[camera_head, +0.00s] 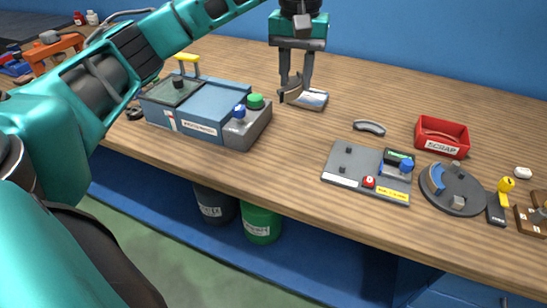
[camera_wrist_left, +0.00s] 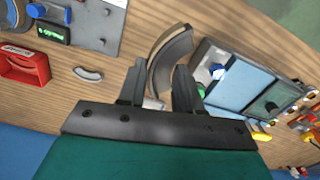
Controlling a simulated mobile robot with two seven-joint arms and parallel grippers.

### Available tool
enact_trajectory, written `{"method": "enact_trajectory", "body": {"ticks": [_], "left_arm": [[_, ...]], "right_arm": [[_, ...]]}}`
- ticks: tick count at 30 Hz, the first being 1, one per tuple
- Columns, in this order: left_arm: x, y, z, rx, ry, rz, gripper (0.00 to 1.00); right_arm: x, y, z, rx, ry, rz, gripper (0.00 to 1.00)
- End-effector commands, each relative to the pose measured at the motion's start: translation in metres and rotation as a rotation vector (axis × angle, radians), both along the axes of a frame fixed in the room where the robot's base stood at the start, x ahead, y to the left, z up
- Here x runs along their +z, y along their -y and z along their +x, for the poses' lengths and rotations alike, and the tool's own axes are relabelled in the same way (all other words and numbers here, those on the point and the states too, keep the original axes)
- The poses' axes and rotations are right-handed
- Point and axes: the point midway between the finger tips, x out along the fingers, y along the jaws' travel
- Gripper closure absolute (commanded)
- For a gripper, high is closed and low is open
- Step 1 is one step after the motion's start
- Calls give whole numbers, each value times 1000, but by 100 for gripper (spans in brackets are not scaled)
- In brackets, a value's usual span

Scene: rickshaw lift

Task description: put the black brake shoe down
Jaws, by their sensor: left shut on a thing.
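My left gripper (camera_head: 295,86) hangs above the back middle of the bench, fingers pointing down. It is shut on the dark, curved brake shoe (camera_head: 289,95). In the left wrist view the brake shoe (camera_wrist_left: 170,56) shows as an arc between the fingertips (camera_wrist_left: 160,74), with its pale brown outer face. The shoe is close to a small pale tray (camera_head: 313,99) on the bench. I cannot tell whether the shoe touches the tray or the bench. A second, grey curved shoe (camera_head: 370,127) lies on the wood to the right. My right gripper is not in view.
A blue machine box (camera_head: 190,110) with green and blue knobs stands left of the gripper. A grey fixture plate (camera_head: 350,165), a red SCRAP bin (camera_head: 443,138) and a round drum fixture (camera_head: 453,190) stand at the right. The wood behind the gripper is clear.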

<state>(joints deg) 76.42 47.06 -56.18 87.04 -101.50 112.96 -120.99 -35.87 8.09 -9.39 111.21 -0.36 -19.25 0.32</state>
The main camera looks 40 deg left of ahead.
Motion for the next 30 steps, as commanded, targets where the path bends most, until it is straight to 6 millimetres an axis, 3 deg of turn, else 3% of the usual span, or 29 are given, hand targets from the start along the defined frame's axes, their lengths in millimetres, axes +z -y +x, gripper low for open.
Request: {"method": "enact_trajectory", "body": {"ticks": [5, 21, 30], "left_arm": [[-7, -3, 1, 11, -4, -3, 100], [-139, -3, 0, 11, -5, -3, 100], [-164, -3, 1, 11, -3, -3, 100]], "right_arm": [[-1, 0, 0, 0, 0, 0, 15], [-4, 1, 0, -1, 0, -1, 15], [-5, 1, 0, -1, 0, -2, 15]]}}
